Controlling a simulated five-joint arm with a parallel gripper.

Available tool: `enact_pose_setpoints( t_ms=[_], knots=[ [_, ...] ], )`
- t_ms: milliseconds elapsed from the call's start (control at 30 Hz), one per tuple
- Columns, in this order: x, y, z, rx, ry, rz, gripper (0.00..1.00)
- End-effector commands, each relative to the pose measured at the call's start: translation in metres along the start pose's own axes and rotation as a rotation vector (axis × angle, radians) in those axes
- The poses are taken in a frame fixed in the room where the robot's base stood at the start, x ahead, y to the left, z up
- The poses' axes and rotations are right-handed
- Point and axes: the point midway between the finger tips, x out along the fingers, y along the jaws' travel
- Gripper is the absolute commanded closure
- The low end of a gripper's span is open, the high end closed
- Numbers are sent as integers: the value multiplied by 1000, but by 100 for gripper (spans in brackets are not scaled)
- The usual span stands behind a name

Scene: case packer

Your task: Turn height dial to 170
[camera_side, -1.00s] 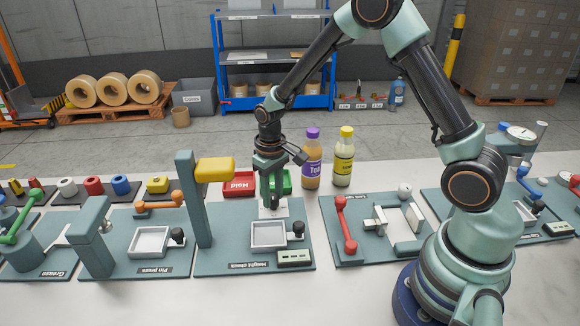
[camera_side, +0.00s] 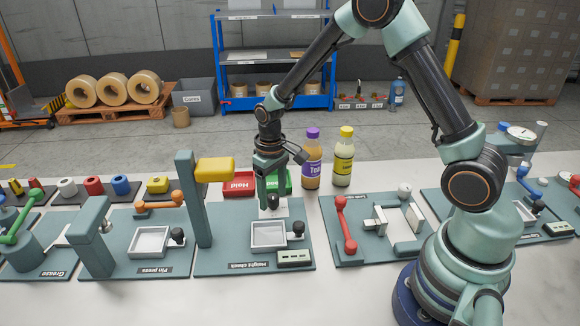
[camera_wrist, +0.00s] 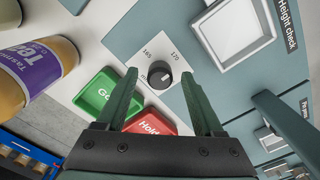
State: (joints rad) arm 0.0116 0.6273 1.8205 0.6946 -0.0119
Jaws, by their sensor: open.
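The height dial (camera_wrist: 160,75) is a dark round knob with a light mark, on a pale plate (camera_wrist: 150,52) printed with 165 on the left and 170 on the right in the wrist view. I cannot tell exactly where its mark points. My gripper (camera_wrist: 158,76) is open, with one green finger on each side of the dial; gaps show between the fingers and the knob. In the side view my gripper (camera_side: 269,200) is low over the Height check board (camera_side: 215,264), pointing down at the plate, and partly hides the dial.
Red Hold (camera_side: 238,184) and green Go trays lie behind the dial. A yellow-topped post (camera_side: 199,215) stands left of it. A purple-capped bottle (camera_side: 312,165) and a yellow-capped bottle (camera_side: 344,160) stand behind right. A white square tray (camera_side: 268,234) and black knob (camera_side: 297,230) are in front.

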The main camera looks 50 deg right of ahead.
Motion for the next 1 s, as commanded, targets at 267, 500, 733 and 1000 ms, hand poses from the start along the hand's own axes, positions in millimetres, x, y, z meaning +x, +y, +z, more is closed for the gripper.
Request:
enact_pose_setpoints(
  t_ms=[267, 500, 733, 1000],
  knots=[
    [-40, 0, -2, 0, 7, 0, 31],
    [-88, 0, -1, 0, 6, 0, 31],
    [-115, 0, 0, 0, 3, 0, 31],
    [-120, 0, 0, 0, 0, 0, 31]
  ],
)
